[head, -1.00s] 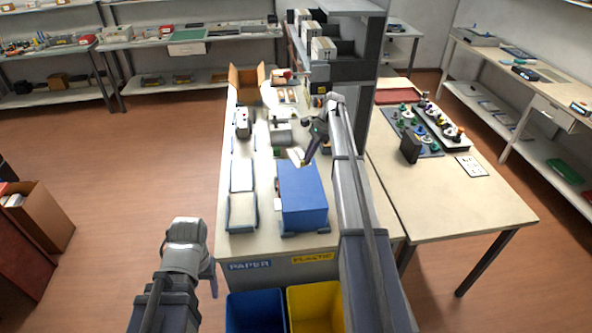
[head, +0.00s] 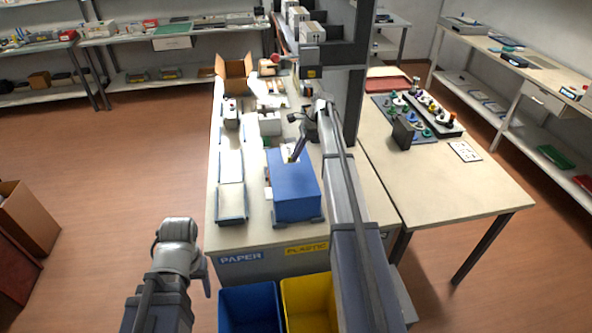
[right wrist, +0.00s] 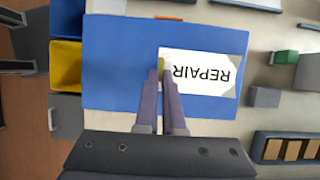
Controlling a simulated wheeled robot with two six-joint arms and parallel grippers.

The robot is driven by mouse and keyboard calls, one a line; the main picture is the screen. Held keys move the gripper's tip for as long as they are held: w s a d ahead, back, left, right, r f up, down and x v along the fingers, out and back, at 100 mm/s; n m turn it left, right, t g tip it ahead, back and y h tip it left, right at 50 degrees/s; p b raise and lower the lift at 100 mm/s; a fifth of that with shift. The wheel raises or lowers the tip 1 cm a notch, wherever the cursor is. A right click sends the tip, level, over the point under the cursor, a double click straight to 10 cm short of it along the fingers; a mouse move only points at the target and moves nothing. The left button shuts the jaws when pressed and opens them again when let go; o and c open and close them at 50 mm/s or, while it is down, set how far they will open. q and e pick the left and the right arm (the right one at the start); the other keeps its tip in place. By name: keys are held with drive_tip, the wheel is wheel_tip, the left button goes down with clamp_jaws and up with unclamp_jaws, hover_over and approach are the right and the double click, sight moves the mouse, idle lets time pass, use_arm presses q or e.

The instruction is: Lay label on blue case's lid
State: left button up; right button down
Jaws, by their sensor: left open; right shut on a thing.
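The blue case (head: 294,192) stands on the near part of the long workbench, and its lid (right wrist: 120,60) fills the middle of the right wrist view. The white label (right wrist: 205,72), printed REPAIR, is over the right part of the lid in that view. My right gripper (right wrist: 160,68) is shut on the label's edge; I cannot tell whether the label touches the lid. In the head view the right gripper (head: 292,158) is at the case's far edge. My left gripper (head: 208,278) is open and empty, left of the bench's near end.
Blue (head: 250,308) and yellow (head: 310,302) bins stand below the bench's near end. White trays (head: 231,200) lie left of the case. A cardboard box (head: 235,76) and small items stand farther back. A dark shelf post rises on the bench's right.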

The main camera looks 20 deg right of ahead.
sight(298, 161)
drive_tip(key=shift+f+b, duration=1.75)
drive_tip(key=shift+f, duration=0.4)
drive_tip(key=shift+f, duration=0.2)
drive_tip(key=c, duration=1)
unclamp_jaws()
drive_tip(key=shift+r, duration=0.1)
drive_tip(key=shift+c, duration=0.2)
drive_tip(key=shift+p+v, duration=0.7)
drive_tip(key=shift+v, duration=0.2)
drive_tip(key=w+p+v, duration=0.1)
drive_tip(key=p+v, duration=0.8)
drive_tip(key=v, duration=0.1)
drive_tip(key=shift+s+r, duration=0.2)
drive_tip(key=shift+s, duration=0.35)
drive_tip(key=shift+d, duration=0.1)
